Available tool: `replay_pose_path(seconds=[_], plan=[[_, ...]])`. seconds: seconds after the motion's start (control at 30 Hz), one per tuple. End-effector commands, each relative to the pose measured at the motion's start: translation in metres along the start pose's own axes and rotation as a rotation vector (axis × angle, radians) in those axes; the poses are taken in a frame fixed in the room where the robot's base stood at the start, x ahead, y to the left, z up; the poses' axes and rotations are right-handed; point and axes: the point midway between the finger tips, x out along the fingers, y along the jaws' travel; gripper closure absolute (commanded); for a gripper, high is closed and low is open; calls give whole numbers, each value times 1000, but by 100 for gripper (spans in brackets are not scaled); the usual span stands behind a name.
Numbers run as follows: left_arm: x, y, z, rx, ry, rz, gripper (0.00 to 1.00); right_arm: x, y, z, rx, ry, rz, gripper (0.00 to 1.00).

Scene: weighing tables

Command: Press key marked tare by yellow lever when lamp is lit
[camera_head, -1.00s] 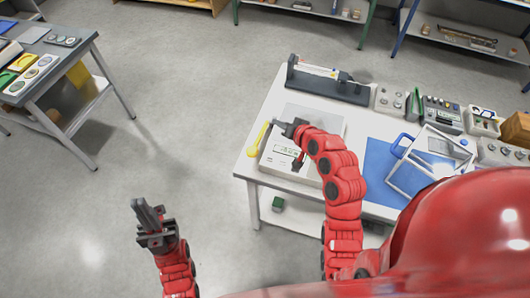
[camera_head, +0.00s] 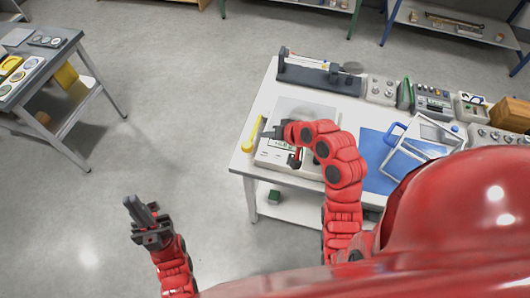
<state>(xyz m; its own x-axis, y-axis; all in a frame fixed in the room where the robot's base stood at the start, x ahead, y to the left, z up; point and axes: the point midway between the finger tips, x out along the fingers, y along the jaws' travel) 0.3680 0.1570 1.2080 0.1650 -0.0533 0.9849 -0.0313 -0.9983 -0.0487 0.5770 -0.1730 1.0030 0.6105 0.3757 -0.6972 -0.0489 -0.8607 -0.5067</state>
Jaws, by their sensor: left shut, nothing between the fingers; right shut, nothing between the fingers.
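A white weighing device (camera_head: 308,110) with a display (camera_head: 281,143) stands at the left end of the white table. A yellow lever (camera_head: 252,134) runs along its left side. My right gripper (camera_head: 267,132) is shut and empty, over the device's front left part, just right of the lever; contact cannot be told. A small red and black part (camera_head: 295,158) shows beneath my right arm. The tare key and the lamp cannot be made out at this size; my arm covers part of the device. My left gripper (camera_head: 137,207) is shut and empty over open floor.
Behind the device is a dark long stand (camera_head: 318,76). To the right are a blue mat (camera_head: 376,180), a white and blue frame (camera_head: 420,150) and several instrument boxes (camera_head: 432,102). Another table (camera_head: 52,62) stands at the left. The floor between the tables is clear.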

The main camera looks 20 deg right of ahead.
Motion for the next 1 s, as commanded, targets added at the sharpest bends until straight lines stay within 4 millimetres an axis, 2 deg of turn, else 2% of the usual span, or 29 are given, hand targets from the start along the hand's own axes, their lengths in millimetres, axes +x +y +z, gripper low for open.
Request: replay_pose_path(seconds=[0.5, 0.67, 1.0], plan=[[-42, 2, 7, 0, 0, 0, 100, 49, 36, 36, 1, -2, -1, 100], [-47, 2, 8, 0, 0, 0, 100, 56, 40, 41, 0, -1, 0, 100], [-46, 2, 8, 0, 0, 0, 100, 55, 40, 40, 0, 0, 0, 100]])
